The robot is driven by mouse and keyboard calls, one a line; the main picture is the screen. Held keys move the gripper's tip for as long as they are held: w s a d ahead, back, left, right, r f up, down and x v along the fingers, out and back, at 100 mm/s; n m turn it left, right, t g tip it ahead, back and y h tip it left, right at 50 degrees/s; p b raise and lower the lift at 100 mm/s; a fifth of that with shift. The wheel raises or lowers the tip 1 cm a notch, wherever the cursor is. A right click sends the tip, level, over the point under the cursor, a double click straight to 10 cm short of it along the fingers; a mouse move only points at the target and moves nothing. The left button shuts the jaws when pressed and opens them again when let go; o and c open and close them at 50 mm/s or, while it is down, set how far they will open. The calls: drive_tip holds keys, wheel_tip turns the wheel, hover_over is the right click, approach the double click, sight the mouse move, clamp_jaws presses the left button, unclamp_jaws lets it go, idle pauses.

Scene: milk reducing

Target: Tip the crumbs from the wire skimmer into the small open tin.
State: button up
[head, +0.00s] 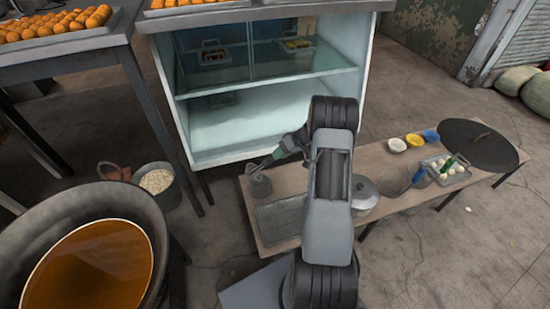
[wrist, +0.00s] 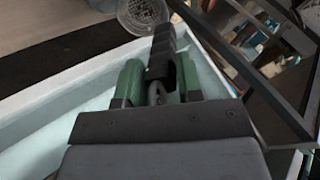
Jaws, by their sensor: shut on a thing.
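My gripper (head: 285,149) reaches over the left end of the low bench, and its green fingers also show in the wrist view (wrist: 160,82). It is shut on the dark handle of the wire skimmer (wrist: 143,14). The skimmer's round wire head lies beyond the fingers at the top of the wrist view, partly cut off by the frame edge. In the head view the handle runs down and left to a small grey round tin (head: 260,188) on the bench. I cannot tell whether the skimmer's head touches the tin, or see any crumbs.
A glass cabinet (head: 270,85) stands behind. A large pan of oil (head: 95,265) is at front left, beside a bucket (head: 157,182).

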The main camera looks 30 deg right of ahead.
drive_tip(key=s+d+f+t+y+b, duration=0.2)
drive_tip(key=s+d+f+y+b, duration=0.1)
drive_tip(key=d+b, duration=0.4)
drive_tip(key=shift+f+y+b, duration=0.9)
drive_tip(key=shift+f+b, duration=0.3)
drive_tip(key=shift+b, duration=0.55)
drive_tip(key=shift+d, duration=0.1)
drive_tip(key=shift+r, duration=0.1)
